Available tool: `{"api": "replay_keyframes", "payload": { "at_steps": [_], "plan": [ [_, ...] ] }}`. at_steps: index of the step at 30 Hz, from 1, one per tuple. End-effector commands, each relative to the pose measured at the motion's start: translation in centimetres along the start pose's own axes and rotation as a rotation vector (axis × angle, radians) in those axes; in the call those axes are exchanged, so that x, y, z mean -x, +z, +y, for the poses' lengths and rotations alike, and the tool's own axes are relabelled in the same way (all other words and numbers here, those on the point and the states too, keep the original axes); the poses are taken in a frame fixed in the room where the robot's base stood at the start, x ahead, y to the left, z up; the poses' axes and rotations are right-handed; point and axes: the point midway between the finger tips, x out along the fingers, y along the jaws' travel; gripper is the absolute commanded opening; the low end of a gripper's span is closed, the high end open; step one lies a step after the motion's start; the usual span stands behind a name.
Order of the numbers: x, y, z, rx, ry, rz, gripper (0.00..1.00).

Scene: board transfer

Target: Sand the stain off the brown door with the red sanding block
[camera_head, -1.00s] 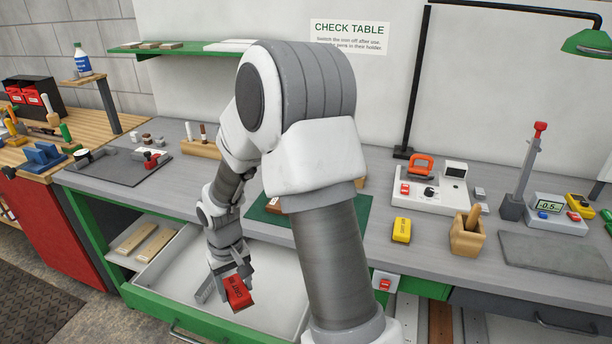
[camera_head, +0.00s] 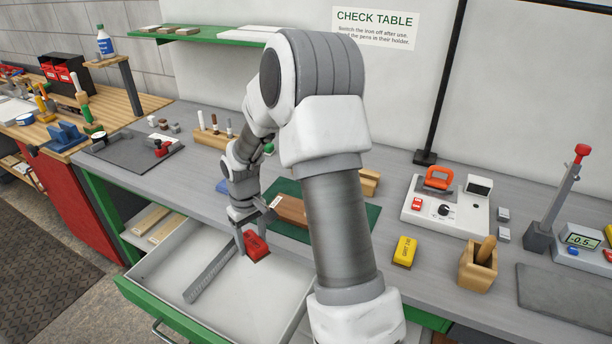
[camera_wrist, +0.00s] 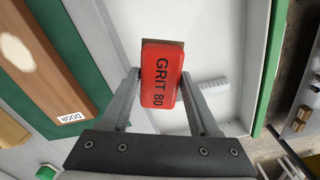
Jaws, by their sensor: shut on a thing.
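My gripper (camera_head: 254,236) is shut on the red sanding block (camera_head: 257,246), above the open drawer at the table's front edge. In the wrist view the block (camera_wrist: 160,77) reads "GRIT 80" and sits between the two fingers. The brown door (camera_head: 291,209) lies flat on a green mat (camera_head: 345,219) on the table, just behind and right of the gripper, partly hidden by my arm. In the wrist view the door (camera_wrist: 60,75) carries a "DOOR" label and a pale oval stain (camera_wrist: 15,53). The block is apart from the door.
The open drawer (camera_head: 150,275) holds a grey ruler-like strip (camera_head: 212,273). A yellow block (camera_head: 404,251), a wooden holder (camera_head: 478,266) and an iron station (camera_head: 420,205) stand to the right. A pen holder (camera_head: 209,138) stands behind the gripper.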

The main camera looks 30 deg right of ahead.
Motion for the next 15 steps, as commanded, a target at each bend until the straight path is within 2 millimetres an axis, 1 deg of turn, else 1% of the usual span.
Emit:
{"api": "replay_keyframes", "payload": {
  "at_steps": [1, 2, 3, 5, 6, 9, 12, 15],
  "plan": [
    [1.9, -0.7, 2.8, 0.032, 0.000, 0.002, 0.17],
    [2.3, -1.0, 4.2, 0.061, 0.000, 0.001, 0.17],
    [3.0, -1.3, 6.1, 0.097, 0.000, 0.002, 0.17],
    [3.9, -1.6, 8.8, 0.151, 0.000, 0.001, 0.17],
    [4.4, -1.7, 10.6, 0.186, 0.000, 0.000, 0.17],
    [5.5, -1.6, 14.3, 0.259, 0.000, -0.001, 0.17],
    [6.1, -1.3, 16.9, 0.314, 0.000, -0.002, 0.17],
    [6.4, -1.1, 18.4, 0.348, -0.001, -0.003, 0.17]
  ]
}}
